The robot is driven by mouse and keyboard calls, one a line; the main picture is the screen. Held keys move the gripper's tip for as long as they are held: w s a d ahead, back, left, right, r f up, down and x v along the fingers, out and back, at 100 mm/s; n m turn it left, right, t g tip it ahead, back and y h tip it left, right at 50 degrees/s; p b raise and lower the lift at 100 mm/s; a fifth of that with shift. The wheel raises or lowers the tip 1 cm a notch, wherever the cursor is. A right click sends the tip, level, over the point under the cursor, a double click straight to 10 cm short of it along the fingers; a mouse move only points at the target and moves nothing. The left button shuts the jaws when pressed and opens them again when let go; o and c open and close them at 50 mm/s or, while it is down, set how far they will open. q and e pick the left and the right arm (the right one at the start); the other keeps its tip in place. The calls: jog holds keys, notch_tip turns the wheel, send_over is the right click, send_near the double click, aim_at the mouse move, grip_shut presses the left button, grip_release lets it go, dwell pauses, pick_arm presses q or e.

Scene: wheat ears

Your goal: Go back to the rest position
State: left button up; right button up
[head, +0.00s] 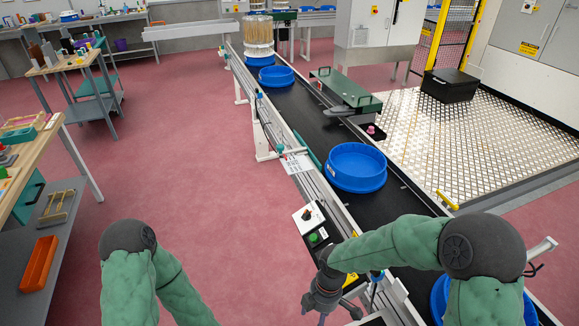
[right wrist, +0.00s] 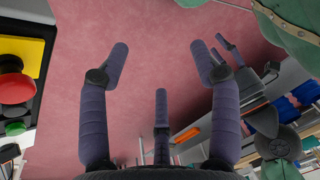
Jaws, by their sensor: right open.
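My right gripper (head: 325,302) hangs beside the near left edge of the conveyor in the head view, partly cut off by the lower edge. In the right wrist view its purple fingers (right wrist: 160,62) are spread, with nothing between them and pink floor beyond. My left arm shows at the lower left of the head view, its hand out of frame. Purple finger-like parts (right wrist: 229,52) at the right of the right wrist view look like my left gripper, partly hidden; its opening is unclear. A bundle of wheat ears (head: 257,30) stands upright at the conveyor's far end.
The black conveyor (head: 308,122) carries several blue tubs, including a near one (head: 356,166) and a far one (head: 276,75). A control box (head: 312,226) with buttons is on its left side. A workbench (head: 30,160) stands at left. The pink floor between is clear.

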jog(key=s+d+f+m+t+y, duration=0.1)
jog(key=s+f+m, duration=0.3)
jog(key=f+m, duration=0.4)
jog(key=s+d+f+m+t+y, duration=0.1)
jog(key=s+f+m, duration=0.4)
jog(key=f+m, duration=0.3)
jog(key=m, duration=0.4)
jog(key=shift+s+d+f, duration=0.15)
jog(key=shift+f, duration=0.25)
